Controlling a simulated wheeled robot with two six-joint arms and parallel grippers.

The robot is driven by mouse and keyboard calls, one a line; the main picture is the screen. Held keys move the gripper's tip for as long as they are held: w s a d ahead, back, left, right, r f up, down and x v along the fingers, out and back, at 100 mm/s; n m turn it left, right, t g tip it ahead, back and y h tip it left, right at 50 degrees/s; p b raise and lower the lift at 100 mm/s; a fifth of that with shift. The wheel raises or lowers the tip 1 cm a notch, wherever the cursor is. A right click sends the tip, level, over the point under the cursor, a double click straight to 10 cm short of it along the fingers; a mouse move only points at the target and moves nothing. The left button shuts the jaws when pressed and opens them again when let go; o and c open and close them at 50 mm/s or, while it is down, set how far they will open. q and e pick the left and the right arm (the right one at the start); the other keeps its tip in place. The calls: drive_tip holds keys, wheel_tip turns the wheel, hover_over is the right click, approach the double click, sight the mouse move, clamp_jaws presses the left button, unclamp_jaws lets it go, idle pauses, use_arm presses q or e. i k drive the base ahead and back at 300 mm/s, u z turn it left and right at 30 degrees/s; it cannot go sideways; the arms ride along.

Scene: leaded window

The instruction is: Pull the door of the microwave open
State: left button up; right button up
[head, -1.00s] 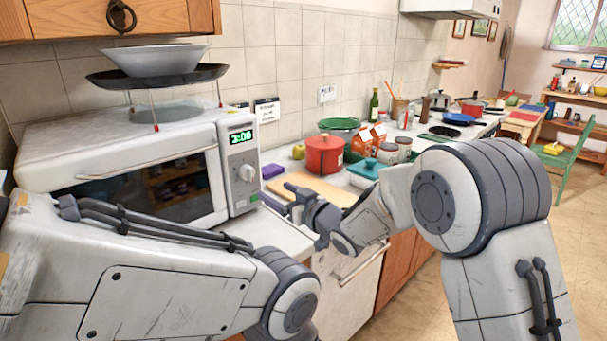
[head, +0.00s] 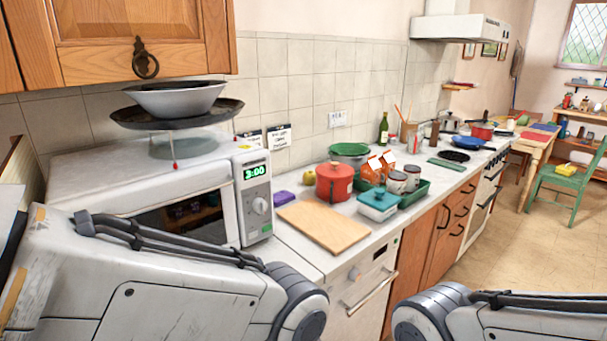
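The white microwave (head: 130,184) stands on the counter at the left in the head view. Its clock panel (head: 254,195) reads 3:00 in green and has a round knob below. The microwave door (head: 222,216) has a dark window and looks shut; my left arm hides its lower part, and I cannot make out a handle. My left arm reaches across in front of the microwave, but its gripper is out of view. Only part of my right arm shows at the bottom right; its gripper is also out of view.
A grey bowl (head: 175,99) and dark pan (head: 222,110) sit above the microwave, under a wooden cabinet (head: 190,40). On the counter to the right are a cutting board (head: 323,226), a red pot (head: 333,182) and a teal-lidded container (head: 379,203). Floor at the right is clear.

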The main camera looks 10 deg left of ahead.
sight(210, 218)
drive_tip(key=u, duration=1)
